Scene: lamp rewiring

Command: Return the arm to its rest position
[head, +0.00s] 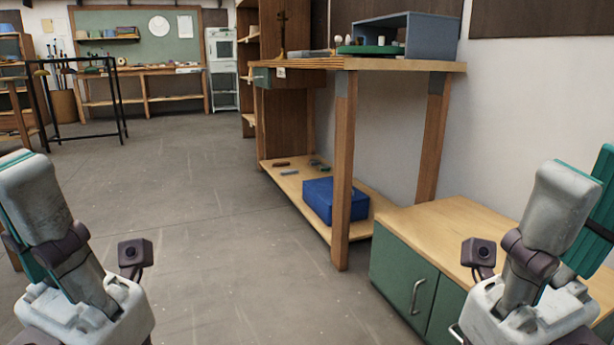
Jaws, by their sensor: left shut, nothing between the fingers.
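My left arm comes in at the lower left, folded upright, with a small dark camera beside its pale housing. Only a small part of my left gripper (146,339) shows at the bottom edge of the head view, shut and empty. My right arm stands in a similar folded pose at the lower right, in front of the green cabinet. The fingers of my right gripper are out of the frame.
A wooden workbench (370,64) carries a blue-grey open box (432,36) and a green round base (370,50). A blue bin (335,200) sits on its lower shelf. A green cabinet (402,275) stands near my right arm. The grey floor (200,215) ahead is clear.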

